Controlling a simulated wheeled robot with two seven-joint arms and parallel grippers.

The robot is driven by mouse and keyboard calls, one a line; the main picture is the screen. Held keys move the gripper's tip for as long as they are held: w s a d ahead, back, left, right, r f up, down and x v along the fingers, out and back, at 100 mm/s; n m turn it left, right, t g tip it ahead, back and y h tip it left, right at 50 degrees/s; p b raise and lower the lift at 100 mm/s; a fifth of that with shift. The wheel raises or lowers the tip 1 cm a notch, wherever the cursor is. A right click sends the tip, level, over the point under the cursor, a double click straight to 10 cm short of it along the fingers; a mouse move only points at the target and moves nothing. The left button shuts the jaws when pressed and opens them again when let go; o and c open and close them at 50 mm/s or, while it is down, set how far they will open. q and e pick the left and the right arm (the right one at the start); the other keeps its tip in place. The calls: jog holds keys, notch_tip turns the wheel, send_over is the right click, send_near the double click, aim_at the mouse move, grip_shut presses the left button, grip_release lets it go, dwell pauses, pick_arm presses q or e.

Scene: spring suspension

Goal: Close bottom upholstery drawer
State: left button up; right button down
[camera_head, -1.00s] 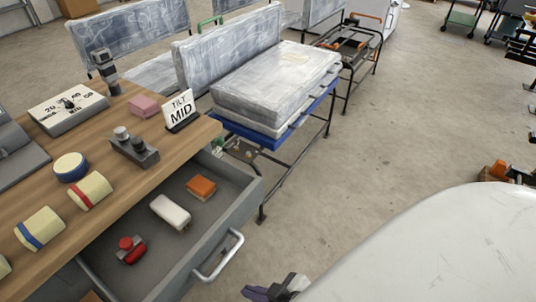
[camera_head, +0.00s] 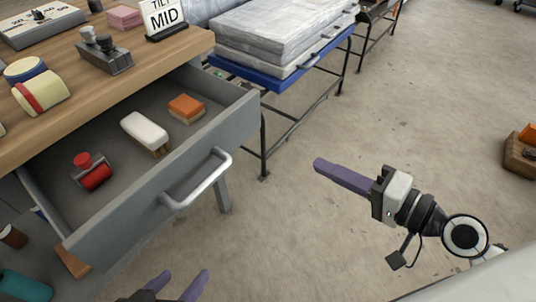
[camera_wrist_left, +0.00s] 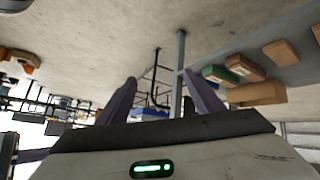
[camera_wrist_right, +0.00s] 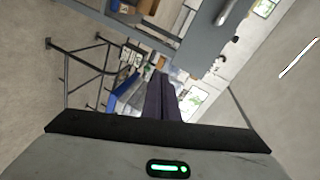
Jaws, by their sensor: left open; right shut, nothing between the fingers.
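A grey drawer (camera_head: 239,122) stands open from the wooden bench in the head view. Its bar handle (camera_head: 197,185) is on the front face. Inside are a red tool (camera_head: 95,176), a white-topped brush (camera_head: 145,131) and an orange block (camera_head: 186,108). My left gripper (camera_head: 178,282) is open at the bottom edge, in front of and apart from the drawer; its parted fingers also show in the left wrist view (camera_wrist_left: 160,92). My right gripper (camera_head: 318,164) is shut and empty, right of the handle, over the floor. Its fingers are together in the right wrist view (camera_wrist_right: 161,88).
The wooden bench top (camera_head: 110,80) holds a "MID" sign (camera_head: 165,17) and several tools. A blue-topped rack (camera_head: 290,85) with grey slabs stands behind the drawer. A teal cylinder (camera_head: 24,285) is low at left.

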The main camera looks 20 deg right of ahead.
notch_tip(320, 180, up, 4)
jog(key=m+t+y+b, duration=0.1)
jog(key=m+y+b, duration=0.1)
jog(key=b, duration=0.1)
jog(key=p, duration=0.3)
send_near(252, 117)
jog(key=shift+y, duration=0.4)
jog(key=x, duration=0.2)
jog(key=p+x, duration=0.1)
jog(key=x, duration=0.3)
jog(key=shift+w+f, duration=0.3)
pick_arm(q)
jog(key=f, duration=0.2)
jog(key=s+a, duration=0.1)
jog(key=shift+f, duration=0.4)
jog(key=shift+r+y, duration=0.1)
jog(key=shift+y, duration=0.2)
